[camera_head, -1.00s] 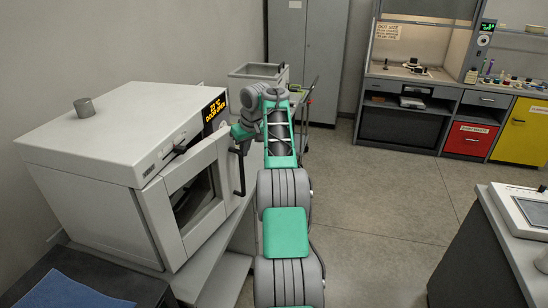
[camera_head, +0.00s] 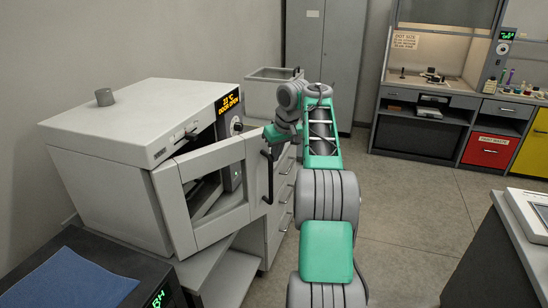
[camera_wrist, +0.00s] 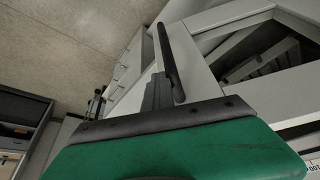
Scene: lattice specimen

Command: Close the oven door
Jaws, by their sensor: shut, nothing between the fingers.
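The white oven (camera_head: 130,150) stands at the left, its display lit with "DOOR OPEN". Its door (camera_head: 208,232), a white frame around a window, stands ajar, with a gap to the dark interior along its top. The dark bar handle (camera_head: 268,180) is upright near the door's free right edge; it also shows in the wrist view (camera_wrist: 169,60). My gripper (camera_wrist: 157,92) is shut and empty, close beside the handle. I cannot tell whether it touches the handle or door. In the head view my green hand is at the handle's upper end, fingertips hard to make out.
A drawer cabinet (camera_head: 283,190) stands behind the door and my arm. A dark box with a blue cloth (camera_head: 65,282) is at the lower left. A bench with a pale device (camera_head: 530,210) is at the right. The floor (camera_head: 405,225) between is clear.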

